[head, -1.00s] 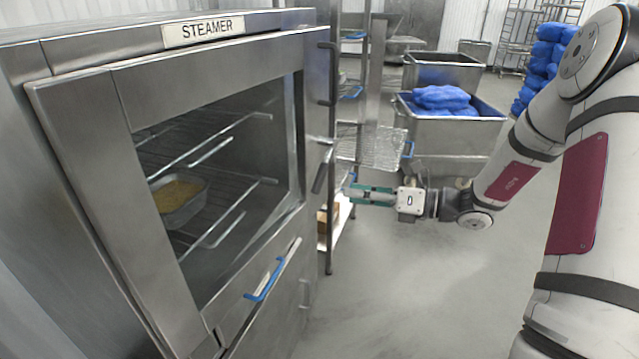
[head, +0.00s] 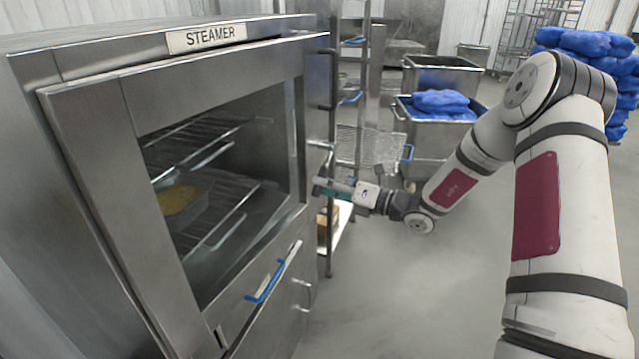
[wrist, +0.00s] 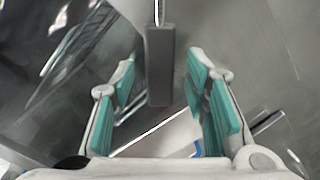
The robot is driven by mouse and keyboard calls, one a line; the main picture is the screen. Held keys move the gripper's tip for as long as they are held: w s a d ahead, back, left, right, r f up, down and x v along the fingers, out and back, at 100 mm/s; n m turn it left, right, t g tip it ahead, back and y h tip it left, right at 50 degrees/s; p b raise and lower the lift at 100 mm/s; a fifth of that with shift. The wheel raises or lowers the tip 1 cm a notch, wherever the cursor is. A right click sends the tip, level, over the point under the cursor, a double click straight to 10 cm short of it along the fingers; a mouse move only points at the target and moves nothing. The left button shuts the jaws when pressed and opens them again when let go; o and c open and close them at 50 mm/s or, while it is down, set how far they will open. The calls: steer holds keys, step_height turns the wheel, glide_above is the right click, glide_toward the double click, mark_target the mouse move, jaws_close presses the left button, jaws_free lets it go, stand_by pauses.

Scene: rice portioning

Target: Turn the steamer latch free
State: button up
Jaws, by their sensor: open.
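The steamer (head: 60,190) stands at the left in the head view, with its glass-windowed door closed. The latch (wrist: 160,65) is a dark grey bar on a thin metal stem in the wrist view. My gripper (head: 325,188) is at the right edge of the steamer door. In the wrist view its two green-padded fingers (wrist: 160,88) are open, one on each side of the latch bar. Gaps show between the bar and both pads. In the head view the gripper partly hides the latch.
A pan of yellowish food (head: 180,199) sits on a wire rack inside the steamer. A blue handle (head: 265,282) is on the lower front. A wire shelf rack (head: 333,110) and metal bins (head: 440,145) with blue bags stand behind. The floor at centre right is clear.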

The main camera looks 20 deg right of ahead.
steer(key=shift+x, duration=1)
jaws_close()
